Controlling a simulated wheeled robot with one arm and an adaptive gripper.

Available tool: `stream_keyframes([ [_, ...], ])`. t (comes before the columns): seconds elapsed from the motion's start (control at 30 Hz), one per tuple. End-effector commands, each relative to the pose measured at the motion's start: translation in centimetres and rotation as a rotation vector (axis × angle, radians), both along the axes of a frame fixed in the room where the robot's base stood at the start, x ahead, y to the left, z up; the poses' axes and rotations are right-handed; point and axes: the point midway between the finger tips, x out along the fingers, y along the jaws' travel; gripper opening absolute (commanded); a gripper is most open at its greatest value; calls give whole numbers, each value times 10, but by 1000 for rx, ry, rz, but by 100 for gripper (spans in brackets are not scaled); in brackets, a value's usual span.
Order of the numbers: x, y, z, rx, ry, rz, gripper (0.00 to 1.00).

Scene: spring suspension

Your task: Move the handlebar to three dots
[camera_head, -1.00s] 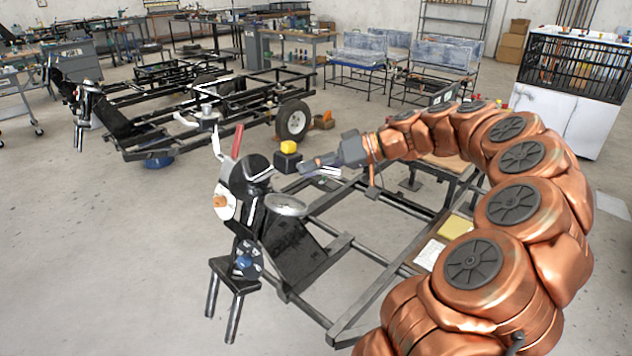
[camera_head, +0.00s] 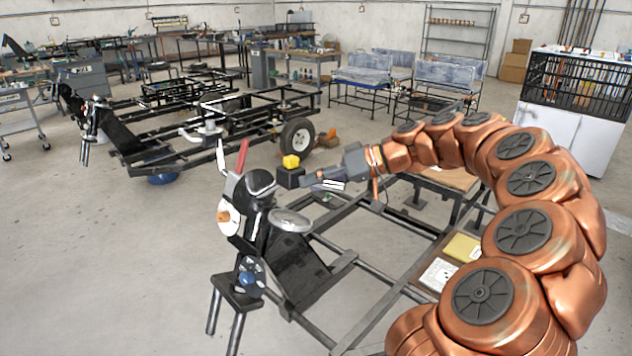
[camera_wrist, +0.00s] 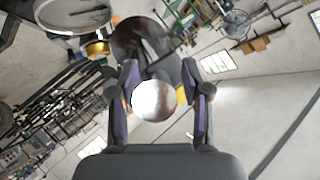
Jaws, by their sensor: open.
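A dark upright assembly (camera_head: 258,205) stands at the front of the near frame in the head view. A red grip (camera_head: 237,165) and a white lever (camera_head: 221,157) rise from its top; I cannot tell which part is the handlebar. My gripper (camera_head: 308,180) points left, close to a black block with a yellow top (camera_head: 291,161). In the wrist view my gripper (camera_wrist: 158,88) is open. A shiny round knob (camera_wrist: 153,101) shows between its fingers, with a dark curved part behind it; contact cannot be told. No three dots can be made out.
The near metal frame (camera_head: 350,318) extends under my arm. A round silver disc (camera_head: 290,221) sits just right of the upright. A yellow pad (camera_head: 462,247) and a white plate lie on the frame. A second wheeled chassis (camera_head: 215,130) stands behind. Open floor lies at left.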

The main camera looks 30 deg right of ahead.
Motion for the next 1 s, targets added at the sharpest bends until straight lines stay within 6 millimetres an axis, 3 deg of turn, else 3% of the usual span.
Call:
stream_keyframes([
  [0.23,-5,-8,4,0,-1,-1,48],
  [0.63,-41,-52,31,-3,-3,-5,48],
  [1.0,-64,-78,47,1,1,1,48],
])
